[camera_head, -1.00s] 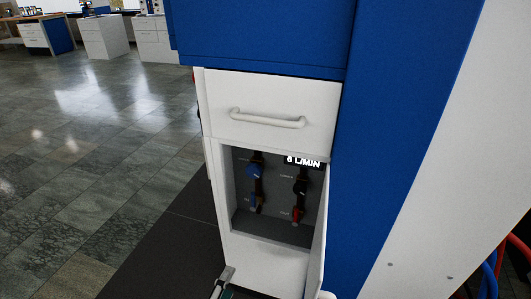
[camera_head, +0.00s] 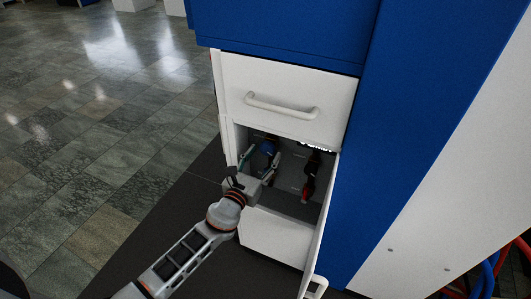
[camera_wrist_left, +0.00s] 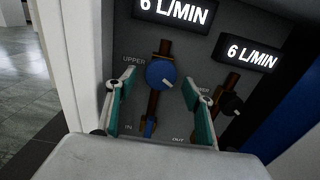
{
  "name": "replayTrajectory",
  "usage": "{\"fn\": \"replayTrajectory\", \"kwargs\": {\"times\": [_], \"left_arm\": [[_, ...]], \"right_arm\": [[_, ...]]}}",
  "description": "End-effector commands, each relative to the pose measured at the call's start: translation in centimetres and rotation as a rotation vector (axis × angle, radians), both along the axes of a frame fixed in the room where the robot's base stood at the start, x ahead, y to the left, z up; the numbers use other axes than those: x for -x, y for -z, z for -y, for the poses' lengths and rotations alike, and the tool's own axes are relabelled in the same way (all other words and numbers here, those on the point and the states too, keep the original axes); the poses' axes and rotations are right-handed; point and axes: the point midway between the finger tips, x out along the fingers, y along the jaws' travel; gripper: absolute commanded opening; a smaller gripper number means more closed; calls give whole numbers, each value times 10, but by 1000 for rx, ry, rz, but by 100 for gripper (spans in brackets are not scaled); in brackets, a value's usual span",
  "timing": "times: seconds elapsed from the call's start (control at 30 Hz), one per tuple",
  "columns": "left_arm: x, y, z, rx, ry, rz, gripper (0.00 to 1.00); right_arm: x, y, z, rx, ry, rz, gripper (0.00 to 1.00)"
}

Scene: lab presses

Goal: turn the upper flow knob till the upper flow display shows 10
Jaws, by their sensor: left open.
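The upper flow knob (camera_wrist_left: 160,74) is a round blue knob with a white mark; it also shows in the head view (camera_head: 268,147). The upper flow display (camera_wrist_left: 176,10) above it reads 6 L/MIN in the left wrist view. My left gripper (camera_wrist_left: 160,92) is open, its green-padded fingers one on each side of the blue knob, apart from it. In the head view my left gripper (camera_head: 262,166) reaches into the cabinet opening. My right gripper is not in view.
A black knob (camera_wrist_left: 232,104) sits right of the blue one, under a second display (camera_wrist_left: 248,54) reading 6 L/MIN. A red handle (camera_head: 307,190) is below it. The cabinet door (camera_head: 322,225) stands open at the right. A white drawer (camera_head: 285,100) is above.

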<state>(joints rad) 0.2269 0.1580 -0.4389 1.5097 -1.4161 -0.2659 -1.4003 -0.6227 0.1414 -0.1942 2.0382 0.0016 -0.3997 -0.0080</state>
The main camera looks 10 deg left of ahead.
Motion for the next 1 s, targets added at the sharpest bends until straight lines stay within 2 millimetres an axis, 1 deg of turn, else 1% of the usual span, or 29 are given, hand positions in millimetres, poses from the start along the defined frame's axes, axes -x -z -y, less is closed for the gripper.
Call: {"fn": "replayTrajectory", "kwargs": {"times": [0.03, 0.17, 0.47, 0.5, 0.57, 0.6, 0.63, 1.0], "left_arm": [[-6, 1, 1, 1, 0, 0, 52], [-14, 0, 3, 1, 0, 0, 52], [-16, 0, 3, 2, 0, 0, 52], [-16, 0, 3, 2, 0, 0, 42], [-16, 0, 3, 2, 0, 0, 26], [-16, 0, 3, 2, 0, 0, 16], [-16, 0, 3, 2, 0, 0, 14], [-15, 1, 3, 39, 0, -8, 14]], "right_arm": [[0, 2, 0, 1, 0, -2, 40], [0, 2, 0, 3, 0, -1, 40], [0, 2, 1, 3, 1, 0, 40], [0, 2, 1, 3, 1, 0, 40], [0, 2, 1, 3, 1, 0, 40], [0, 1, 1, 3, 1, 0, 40], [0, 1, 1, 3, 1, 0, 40], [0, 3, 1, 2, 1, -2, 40]]}}
